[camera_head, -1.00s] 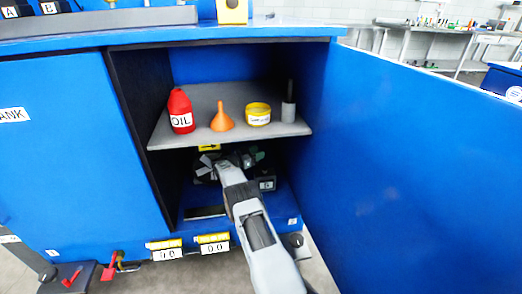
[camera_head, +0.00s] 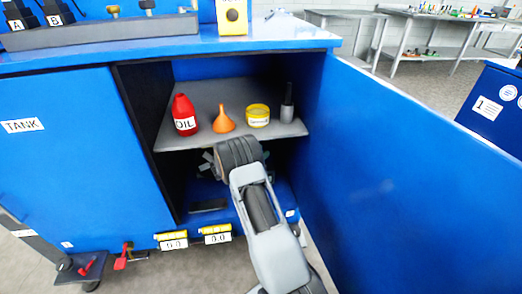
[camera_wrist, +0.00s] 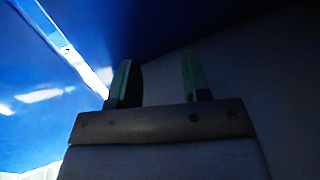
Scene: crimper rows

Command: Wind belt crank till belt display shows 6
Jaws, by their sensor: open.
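My gripper (camera_wrist: 158,82) shows in the wrist view with its two dark green fingers apart and nothing between them. In the head view my arm reaches into the open cabinet below the shelf, and my wrist hides the gripper. No belt crank can be made out; the space behind my arm is hidden. Some dark parts (camera_head: 207,164) show just left of my wrist, too unclear to name. Two small displays under yellow labels hang at the cabinet's lower front edge, a left one (camera_head: 173,244) and a right one (camera_head: 216,238). Their labels and digits are too small to read surely.
A grey shelf (camera_head: 190,145) holds a red oil bottle (camera_head: 184,115), an orange funnel (camera_head: 223,121), a yellow jar (camera_head: 258,115) and a grey bottle (camera_head: 287,107) just above my wrist. The open blue door (camera_head: 400,170) stands close on the right. A tank panel (camera_head: 60,155) closes the left.

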